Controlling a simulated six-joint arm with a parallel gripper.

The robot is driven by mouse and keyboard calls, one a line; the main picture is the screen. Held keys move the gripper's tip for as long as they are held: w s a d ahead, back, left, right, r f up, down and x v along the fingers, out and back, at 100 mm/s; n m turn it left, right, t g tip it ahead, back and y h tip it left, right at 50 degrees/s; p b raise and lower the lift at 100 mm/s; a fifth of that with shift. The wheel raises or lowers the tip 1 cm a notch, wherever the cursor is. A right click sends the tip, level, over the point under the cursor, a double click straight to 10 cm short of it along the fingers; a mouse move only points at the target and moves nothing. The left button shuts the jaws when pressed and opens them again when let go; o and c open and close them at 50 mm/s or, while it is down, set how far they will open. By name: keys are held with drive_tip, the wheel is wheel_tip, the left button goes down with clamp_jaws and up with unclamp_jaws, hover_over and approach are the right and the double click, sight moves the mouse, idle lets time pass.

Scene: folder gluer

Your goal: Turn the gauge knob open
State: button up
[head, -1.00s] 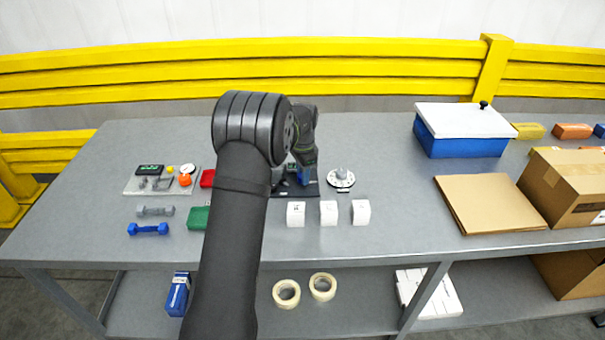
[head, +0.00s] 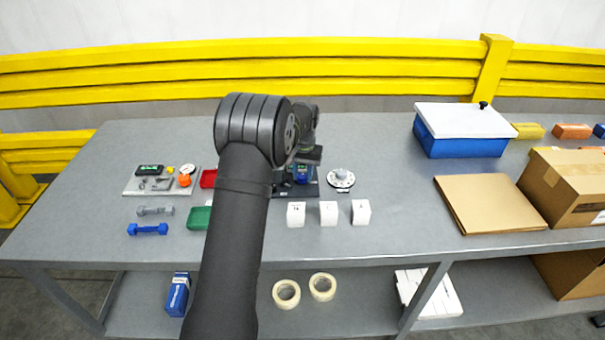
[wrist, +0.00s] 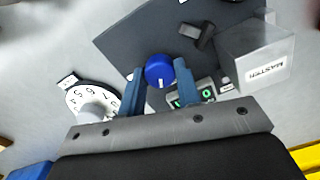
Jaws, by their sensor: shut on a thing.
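The gauge knob (wrist: 158,72) is a round blue knob with a white mark, seen in the wrist view over a dark base plate (wrist: 130,35). My gripper (wrist: 158,68) has its two blue fingers on either side of the knob and is shut on it. A small unit with green lit digits (wrist: 187,98) sits beside the right finger and is partly hidden by it. In the head view my gripper (head: 302,174) is over the dark plate, largely hidden by my arm, and the knob cannot be made out clearly there.
A white numbered dial (wrist: 88,100) lies close left of the fingers; it also shows in the head view (head: 341,179). White cubes (head: 328,212) stand in front. A blue box with white lid (head: 462,132) is farther right.

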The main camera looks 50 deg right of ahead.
sight(304, 175)
drive_tip(key=shift+n, duration=2.2)
drive_tip(key=o, duration=1)
drive_tip(key=shift+c, duration=0.2)
drive_tip(key=shift+r, duration=0.1)
wheel_tip(304, 175, up, 17)
drive_tip(key=shift+s+d, duration=0.15)
